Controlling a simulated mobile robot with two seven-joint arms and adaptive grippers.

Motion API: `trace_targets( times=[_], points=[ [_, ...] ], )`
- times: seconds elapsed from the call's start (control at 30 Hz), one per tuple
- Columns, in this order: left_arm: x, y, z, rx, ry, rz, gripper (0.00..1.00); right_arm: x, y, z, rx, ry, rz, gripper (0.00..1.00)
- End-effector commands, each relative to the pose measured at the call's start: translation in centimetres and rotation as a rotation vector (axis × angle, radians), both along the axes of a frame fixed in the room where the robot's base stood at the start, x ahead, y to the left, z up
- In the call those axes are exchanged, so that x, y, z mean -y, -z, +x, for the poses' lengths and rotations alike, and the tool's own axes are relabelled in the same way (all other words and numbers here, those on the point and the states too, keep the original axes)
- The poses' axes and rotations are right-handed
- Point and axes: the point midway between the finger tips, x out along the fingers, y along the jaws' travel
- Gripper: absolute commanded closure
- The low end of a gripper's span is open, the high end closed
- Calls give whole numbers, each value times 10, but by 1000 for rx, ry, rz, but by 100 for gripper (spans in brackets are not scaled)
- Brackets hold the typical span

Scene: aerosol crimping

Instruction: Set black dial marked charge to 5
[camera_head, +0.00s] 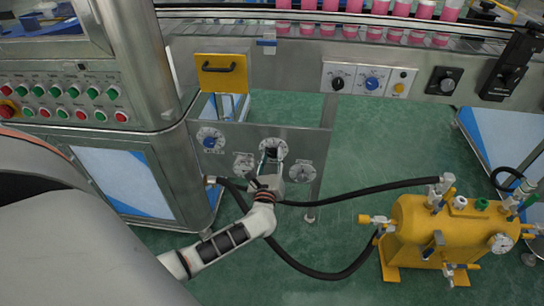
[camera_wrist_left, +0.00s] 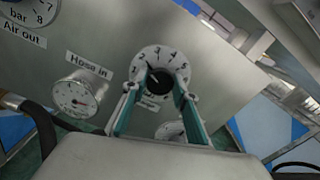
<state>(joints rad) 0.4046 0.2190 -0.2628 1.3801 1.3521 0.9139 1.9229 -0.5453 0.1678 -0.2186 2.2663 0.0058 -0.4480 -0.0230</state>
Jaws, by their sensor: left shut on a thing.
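The black dial (camera_wrist_left: 159,82) sits on a round white scale plate with numbers from 1 upward, on a grey metal panel. Its scale plate (camera_head: 273,147) shows in the head view, partly covered by my gripper. My left gripper (camera_wrist_left: 160,98) has its two teal fingers on either side of the black knob, shut on it. In the head view the left gripper (camera_head: 270,160) reaches up to the panel from below. The knob's pointer seems to lie near 1 or 2, but I cannot read it surely. The dial's name label is hidden or unreadable. My right gripper is not in view.
A blue dial (camera_head: 210,138) and gauges (camera_head: 243,164) (camera_head: 301,172) are on the same panel. Black hoses (camera_head: 340,194) run from the panel area to a yellow tank (camera_head: 440,225) at right. Control buttons (camera_head: 70,114) are at left; a conveyor with pink cans runs behind.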

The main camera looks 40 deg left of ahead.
Motion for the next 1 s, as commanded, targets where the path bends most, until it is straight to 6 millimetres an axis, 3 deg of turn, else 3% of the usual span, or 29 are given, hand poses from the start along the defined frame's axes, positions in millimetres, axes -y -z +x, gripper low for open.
trace_targets(
  times=[1.0],
  points=[
    [2,-2,1,-475,-1,773,93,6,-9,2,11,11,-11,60]
  ],
)
